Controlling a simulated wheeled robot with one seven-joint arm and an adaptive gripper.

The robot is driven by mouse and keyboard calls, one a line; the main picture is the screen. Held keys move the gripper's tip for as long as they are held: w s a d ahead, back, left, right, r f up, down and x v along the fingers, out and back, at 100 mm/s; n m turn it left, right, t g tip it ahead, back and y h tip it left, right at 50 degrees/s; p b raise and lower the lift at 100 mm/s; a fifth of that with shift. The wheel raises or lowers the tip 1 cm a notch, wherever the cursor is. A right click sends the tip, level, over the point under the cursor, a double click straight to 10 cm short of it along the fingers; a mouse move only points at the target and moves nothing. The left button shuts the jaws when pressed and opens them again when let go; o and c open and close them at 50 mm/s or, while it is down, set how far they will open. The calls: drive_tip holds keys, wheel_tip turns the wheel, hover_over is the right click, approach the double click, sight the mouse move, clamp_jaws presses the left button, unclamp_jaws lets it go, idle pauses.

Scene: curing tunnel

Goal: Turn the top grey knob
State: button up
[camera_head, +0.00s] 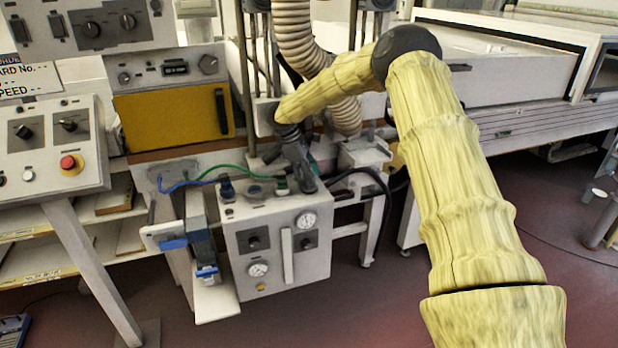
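A round grey knob (208,64) sits at the right of the grey panel above the yellow door, with a smaller round control (124,78) at that panel's left. Two dark knobs (91,29) (127,21) are on the panel higher up. I cannot tell for sure which is the task's knob. My gripper (303,178) points down over the top of the light grey valve box (277,275), at its back right. It is to the right of and below the round grey knob, apart from it. Its fingers are small and dark, and their opening cannot be made out.
The valve box carries gauges (307,220), dark knobs (255,242) and blue and green hoses (232,166). A ribbed duct (297,35) hangs behind my arm. Open floor (340,315) lies in front.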

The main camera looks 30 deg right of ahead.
wheel_tip(320, 180, up, 10)
idle(0.8)
drive_tip(key=shift+f, duration=0.1)
